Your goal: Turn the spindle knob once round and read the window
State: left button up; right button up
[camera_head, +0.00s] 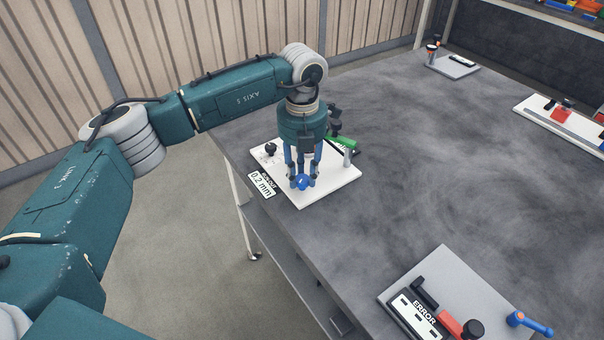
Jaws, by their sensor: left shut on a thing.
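A white plate (335,188) lies near the left edge of the dark table. On its front side is a small window (262,184) that reads "0.2 mm". My left gripper (303,179) points straight down over the plate, its blue fingers shut on a blue knob (303,183), which I take for the spindle knob. The fingers hide much of the knob. A black knob (270,149), a green part (342,145) and a grey post (348,157) also stand on the plate. My right gripper is not in view.
A grey board (455,265) at the front right bears an "ERROR" display (424,313), a red and black part (450,323) and a blue handle (528,322). A small plate (453,66) and a white board (562,126) lie farther back. The table's middle is clear.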

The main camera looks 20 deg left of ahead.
aim_at(303, 178)
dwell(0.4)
pick_arm(q)
jog(key=o, duration=1.1)
jog(key=shift+d, duration=0.1)
jog(key=shift+o, duration=0.2)
notch_tip(303, 178, up, 12)
